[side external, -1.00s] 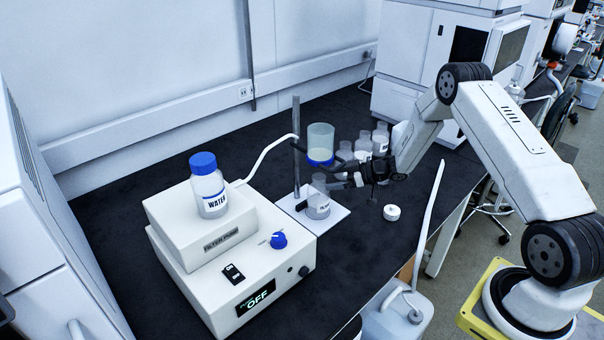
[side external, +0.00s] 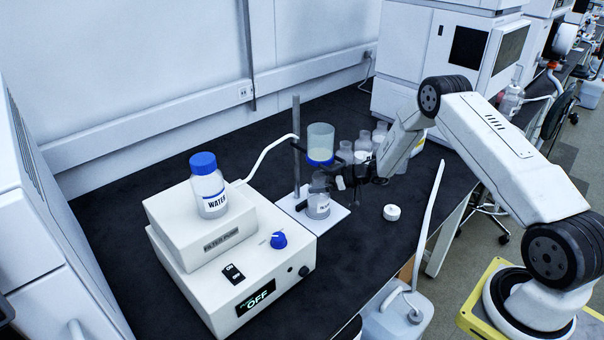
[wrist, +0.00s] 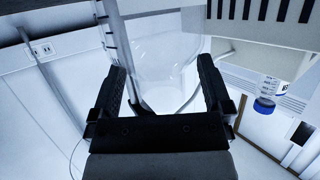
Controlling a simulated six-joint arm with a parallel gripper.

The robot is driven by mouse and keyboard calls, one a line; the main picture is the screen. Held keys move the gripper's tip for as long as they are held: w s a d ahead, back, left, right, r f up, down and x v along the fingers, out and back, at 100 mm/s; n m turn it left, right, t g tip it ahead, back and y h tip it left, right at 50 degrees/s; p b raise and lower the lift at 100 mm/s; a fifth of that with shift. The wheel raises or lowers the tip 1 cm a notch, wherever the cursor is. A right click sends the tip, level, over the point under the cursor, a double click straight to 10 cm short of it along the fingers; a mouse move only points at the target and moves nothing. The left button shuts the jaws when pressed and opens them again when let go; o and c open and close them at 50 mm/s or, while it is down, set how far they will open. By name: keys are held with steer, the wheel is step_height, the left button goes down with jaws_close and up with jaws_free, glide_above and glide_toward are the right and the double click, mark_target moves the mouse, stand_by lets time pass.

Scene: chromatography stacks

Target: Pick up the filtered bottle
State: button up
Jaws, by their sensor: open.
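The filtered bottle (side external: 318,207), clear with a white label, stands upright on the white stand base, below the blue-rimmed filter funnel (side external: 320,143). My gripper (side external: 333,179) is at the upper part of this bottle, coming from the right. In the wrist view, my gripper (wrist: 160,66) has its two black fingers spread wide, with the clear bottle (wrist: 165,60) between them. I see a gap beside the fingers there, and whether either touches the glass is hard to tell. The fingers partly cover the bottle in the side view.
The filter pump (side external: 235,256) reads OFF, with a capped WATER bottle (side external: 209,190) on top. A metal rod (side external: 296,150) rises close behind the bottle. Several clear bottles (side external: 363,145) stand behind my gripper. A white cap (side external: 391,212) lies on the black bench to the right.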

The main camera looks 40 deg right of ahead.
jaws_close()
stand_by(0.3)
steer(key=shift+r, duration=0.1)
steer(key=shift+r, duration=0.45)
steer(key=shift+s+r, duration=0.1)
steer(key=shift+s, duration=0.05)
steer(key=s, duration=1.3)
step_height(320, 180, up, 14)
steer(key=shift+w, duration=0.15)
stand_by(0.4)
